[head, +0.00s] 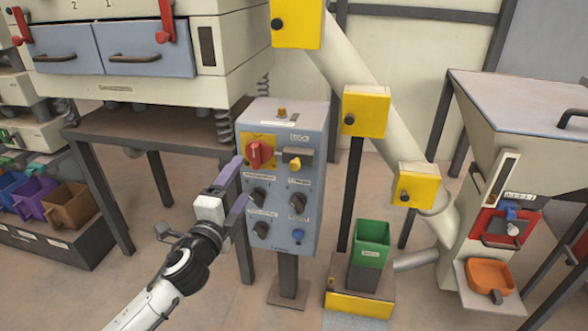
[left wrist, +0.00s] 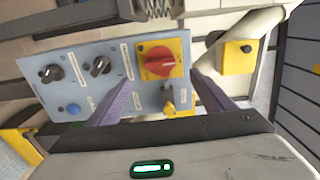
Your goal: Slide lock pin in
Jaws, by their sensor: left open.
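A grey-blue control box (head: 310,221) stands on a post at the middle of the head view. It carries a red rotary switch (head: 257,154) on a yellow plate, also seen in the left wrist view (left wrist: 160,62). Beside the switch is a small yellow-ended piece at a grey holder, which looks like the lock pin (head: 295,163); it also shows in the left wrist view (left wrist: 169,108). I cannot tell how deep it sits. My left gripper (head: 242,179) is open and empty in front of the box's left side, its purple fingers apart. My right gripper is out of view.
Several black knobs and a blue button (head: 298,235) sit lower on the box. A green bin (head: 372,243) and a slanted pipe with yellow boxes stand to the right. A machine with blue drawers (head: 148,49) overhangs at left. The floor between is clear.

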